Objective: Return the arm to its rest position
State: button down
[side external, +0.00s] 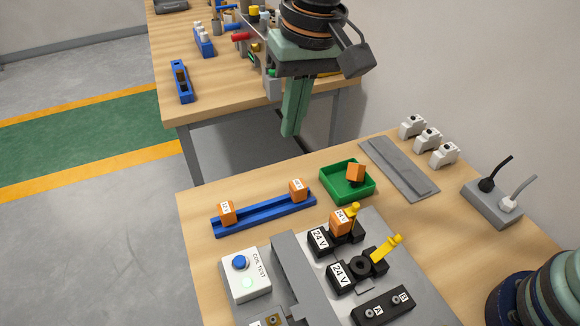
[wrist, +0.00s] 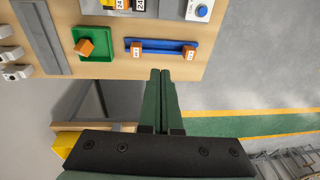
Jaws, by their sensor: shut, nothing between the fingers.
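My gripper (side external: 294,108) hangs in the air at the top middle of the side external view, fingers pointing down. Its green fingers are closed together with nothing between them. In the wrist view the closed fingertips (wrist: 160,75) reach toward the edge of the near table (side external: 195,200). The gripper is clear of the objects on that table and apart from them.
A blue rail (side external: 262,215) carries two orange blocks. A green tray (side external: 327,187) holds an orange block (side external: 355,172). Black 24 V holders (side external: 345,278), a test box (side external: 246,285) and a socket block (side external: 482,203) stand nearby. A second table (side external: 210,95) with parts is behind.

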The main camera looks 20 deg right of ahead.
jog(key=d+r+t, duration=0.1)
jog(key=d+r, duration=0.1)
jog(key=d, duration=0.6)
jog(key=d+r+t, duration=0.1)
jog(key=d+r, duration=0.1)
jog(key=d, duration=0.6)
jog(key=s+d+f+t, duration=0.1)
jog(key=s+d, duration=0.2)
jog(key=d, duration=0.3)
jog(key=s+d+f+t+h, duration=0.1)
jog(key=s+d+f, duration=0.1)
jog(key=s+d, duration=0.2)
jog(key=d, duration=0.3)
jog(key=shift+s+d, duration=0.15)
